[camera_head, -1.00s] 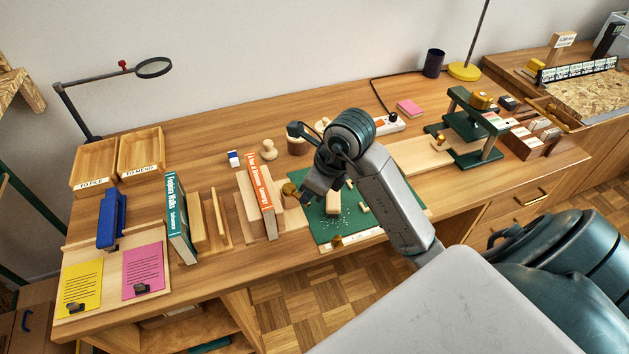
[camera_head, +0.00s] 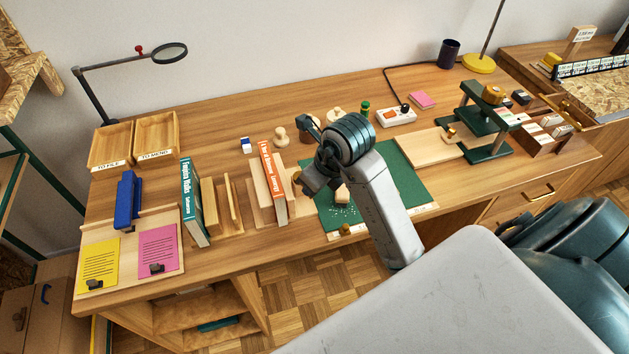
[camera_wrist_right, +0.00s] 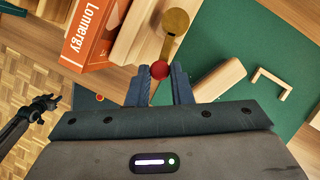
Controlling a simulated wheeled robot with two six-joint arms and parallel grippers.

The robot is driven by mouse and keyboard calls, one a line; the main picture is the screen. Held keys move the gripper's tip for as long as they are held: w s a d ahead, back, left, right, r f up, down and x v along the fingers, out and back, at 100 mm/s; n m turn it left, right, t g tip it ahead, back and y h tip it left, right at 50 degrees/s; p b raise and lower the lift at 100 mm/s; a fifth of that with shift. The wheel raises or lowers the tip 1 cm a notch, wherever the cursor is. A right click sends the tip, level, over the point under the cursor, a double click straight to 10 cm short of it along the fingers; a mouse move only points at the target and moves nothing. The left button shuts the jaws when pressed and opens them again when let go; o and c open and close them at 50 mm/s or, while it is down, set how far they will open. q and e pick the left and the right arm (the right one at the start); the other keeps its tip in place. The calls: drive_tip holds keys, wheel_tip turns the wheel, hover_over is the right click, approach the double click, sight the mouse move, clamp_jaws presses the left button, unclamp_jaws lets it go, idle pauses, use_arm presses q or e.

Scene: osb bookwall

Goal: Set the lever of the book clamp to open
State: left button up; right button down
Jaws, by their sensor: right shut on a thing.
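The book clamp (camera_head: 254,202) is a wooden block-and-board stand on the bench. It holds an upright orange book (camera_head: 272,170), which also shows in the right wrist view (camera_wrist_right: 92,32). Its brass lever (camera_wrist_right: 174,32) has a round pivot end and a red knob (camera_wrist_right: 160,69). My right gripper (camera_head: 304,187) is at the clamp's right side. In the right wrist view its fingers (camera_wrist_right: 160,84) are shut on the red knob. In the head view the arm and gripper hide most of the lever. A dark arm end at the wrist view's left looks like my left gripper (camera_wrist_right: 45,104), low over the floor.
A green cutting mat (camera_head: 408,172) with wooden pieces lies right of the clamp, partly under my arm. A teal book (camera_head: 190,200) in wooden supports stands to the left. Wooden stamps (camera_head: 281,136) stand behind. A green press (camera_head: 485,120) is farther right.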

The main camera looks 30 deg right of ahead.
drive_tip(key=c, duration=1.3)
unclamp_jaws()
use_arm(q)
drive_tip(key=s+r+p, duration=0.3)
drive_tip(key=r+p, duration=0.4)
drive_tip(key=p, duration=0.2)
drive_tip(key=shift+s, duration=0.4)
use_arm(e)
drive_tip(key=v, duration=1)
drive_tip(key=shift+s+r, duration=0.15)
drive_tip(key=shift+r, duration=0.2)
